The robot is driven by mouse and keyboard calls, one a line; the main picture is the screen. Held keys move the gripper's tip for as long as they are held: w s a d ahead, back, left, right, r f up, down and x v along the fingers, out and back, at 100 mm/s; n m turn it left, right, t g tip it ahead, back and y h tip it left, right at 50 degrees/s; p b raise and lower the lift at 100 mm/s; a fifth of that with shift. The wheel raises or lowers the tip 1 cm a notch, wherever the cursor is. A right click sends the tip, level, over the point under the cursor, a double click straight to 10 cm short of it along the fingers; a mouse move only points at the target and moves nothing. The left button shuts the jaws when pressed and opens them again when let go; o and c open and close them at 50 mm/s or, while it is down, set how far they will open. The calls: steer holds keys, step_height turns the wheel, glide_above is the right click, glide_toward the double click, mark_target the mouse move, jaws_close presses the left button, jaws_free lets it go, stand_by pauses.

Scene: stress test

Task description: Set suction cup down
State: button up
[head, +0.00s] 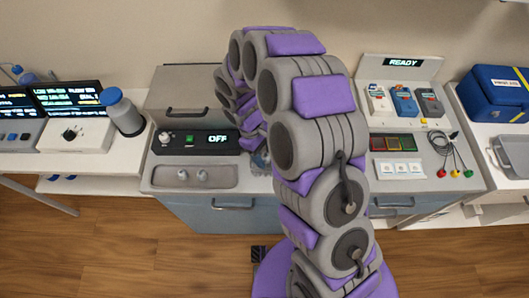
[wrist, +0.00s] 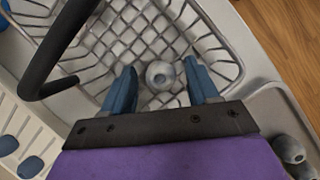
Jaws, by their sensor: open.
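In the wrist view, a grey round suction cup (wrist: 160,75) rests in a wire-mesh basket (wrist: 228,72). My gripper (wrist: 161,80) is open, with one blue finger on each side of the cup. I see a gap on both sides, and the fingers do not grip it. Two similar grey cups (wrist: 288,150) lie in a tray at the lower right; in the head view they sit in a shallow grey tray (head: 222,179) on the counter. In the head view my arm hides most of the basket and gripper.
A dark control box reading OFF (head: 218,139) stands behind the tray. In the wrist view, a black curved handle (wrist: 45,60) rises at the left. A test-device panel (head: 395,123) and coloured leads (head: 455,160) are on the right. A grey bottle (head: 122,112) stands left.

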steer(key=p+v, duration=0.2)
steer(key=v, duration=1)
steer(key=shift+r+p, duration=0.15)
steer(key=shift+p, duration=0.25)
steer(key=shift+d, duration=0.1)
steer(key=s+d+r+m+y, duration=0.2)
steer(key=s+d+r+m, duration=0.3)
steer(key=s+d+r, duration=0.7)
steer(key=s+d+r+m+y, duration=0.1)
steer(key=s+d+m, duration=0.1)
steer(key=s, duration=0.6)
steer(key=s+d+r+m+t, duration=0.1)
steer(key=s+d+r+m, duration=0.1)
steer(key=s, duration=0.5)
steer(key=shift+s+m+y, duration=0.35)
steer(key=shift+m+y, duration=0.05)
steer(key=shift+m, duration=0.5)
steer(key=shift+d, duration=0.1)
